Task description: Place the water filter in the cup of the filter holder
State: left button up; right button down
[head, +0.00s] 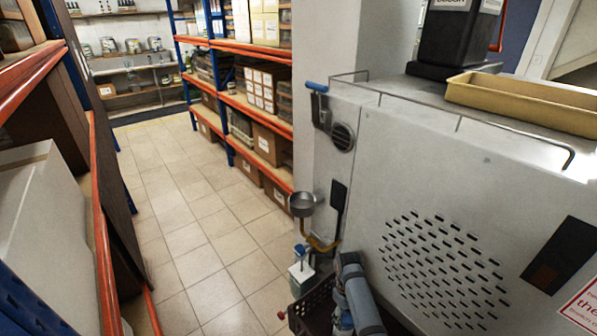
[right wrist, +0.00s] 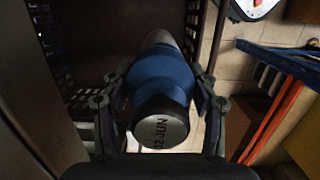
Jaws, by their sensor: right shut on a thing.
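The water filter (right wrist: 160,80) is a blue cylinder with a pale tapered far end and a black cap (right wrist: 160,132) with embossed lettering towards the camera. My right gripper (right wrist: 161,84) is shut around its blue body, one finger on each side. In the head view my right arm comes in at the bottom, low beside the machine; its fingertips cannot be made out there. My left gripper is not in view.
A dark slatted crate (head: 312,311) is low beside the machine (head: 375,165) and also shows in the right wrist view (right wrist: 92,45). A white blue-topped item (head: 301,271) is below the cup. Shelving lines both sides of the tiled aisle, whose floor is open.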

pick_arm(q)
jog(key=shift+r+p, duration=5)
jog(key=shift+p, duration=0.8)
pick_arm(e)
jog(key=shift+r, duration=5.65)
pick_arm(q)
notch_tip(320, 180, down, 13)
jog(key=b, duration=1.3)
pick_arm(e)
notch_tip(320, 180, down, 14)
jog(key=shift+w+f, duration=0.1)
jog(key=shift+f, duration=0.15)
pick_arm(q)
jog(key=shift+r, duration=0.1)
